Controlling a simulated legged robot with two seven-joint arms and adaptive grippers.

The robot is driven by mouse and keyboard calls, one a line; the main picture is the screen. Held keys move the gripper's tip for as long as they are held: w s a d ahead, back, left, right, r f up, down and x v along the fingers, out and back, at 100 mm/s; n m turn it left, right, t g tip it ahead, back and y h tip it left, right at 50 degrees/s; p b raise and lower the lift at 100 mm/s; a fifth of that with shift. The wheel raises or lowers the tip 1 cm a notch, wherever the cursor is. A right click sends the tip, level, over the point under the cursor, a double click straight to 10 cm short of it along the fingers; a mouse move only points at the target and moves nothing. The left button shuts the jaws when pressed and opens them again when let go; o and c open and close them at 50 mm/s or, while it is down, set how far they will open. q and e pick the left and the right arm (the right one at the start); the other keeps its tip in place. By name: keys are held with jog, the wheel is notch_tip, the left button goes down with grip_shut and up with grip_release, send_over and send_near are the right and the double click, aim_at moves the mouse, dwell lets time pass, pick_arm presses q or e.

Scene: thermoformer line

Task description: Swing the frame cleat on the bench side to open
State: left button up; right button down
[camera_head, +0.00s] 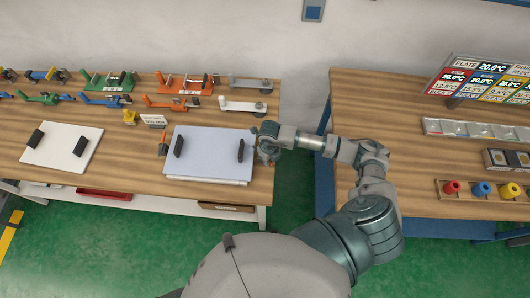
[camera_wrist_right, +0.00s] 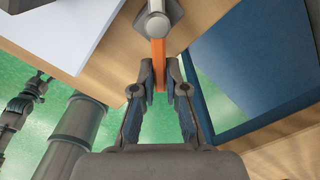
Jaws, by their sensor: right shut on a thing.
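The white-grey frame plate (camera_head: 210,150) with two black handles lies at the right end of the left bench. It also shows at the upper left of the right wrist view (camera_wrist_right: 62,30). The frame cleat is an orange bar (camera_wrist_right: 158,52) under a grey round pivot knob (camera_wrist_right: 158,25), at the bench edge. My right gripper (camera_head: 264,142) is at the right side of the plate and hides the cleat in the head view. In the right wrist view, its fingers (camera_wrist_right: 160,76) are shut on the orange bar, one on each side. My left gripper is not in view.
Several coloured clamps stand along the back of the left bench (camera_head: 110,172). A second plate (camera_head: 62,147) lies further left. A gap with green floor separates this bench from the right table (camera_head: 360,110), which has a blue frame and holds coloured spools and a sign.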

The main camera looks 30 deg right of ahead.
jog(key=shift+a+r+m, duration=0.15)
jog(key=shift+a+m, duration=0.1)
jog(key=shift+m, duration=0.35)
jog(key=shift+a+m, duration=0.1)
jog(key=shift+m, duration=0.2)
jog(key=shift+a+m+p, duration=0.5)
jog(key=shift+m+p, duration=0.1)
jog(key=shift+m, duration=0.4)
jog(key=shift+a+m, duration=0.25)
jog(key=shift+m, duration=0.55)
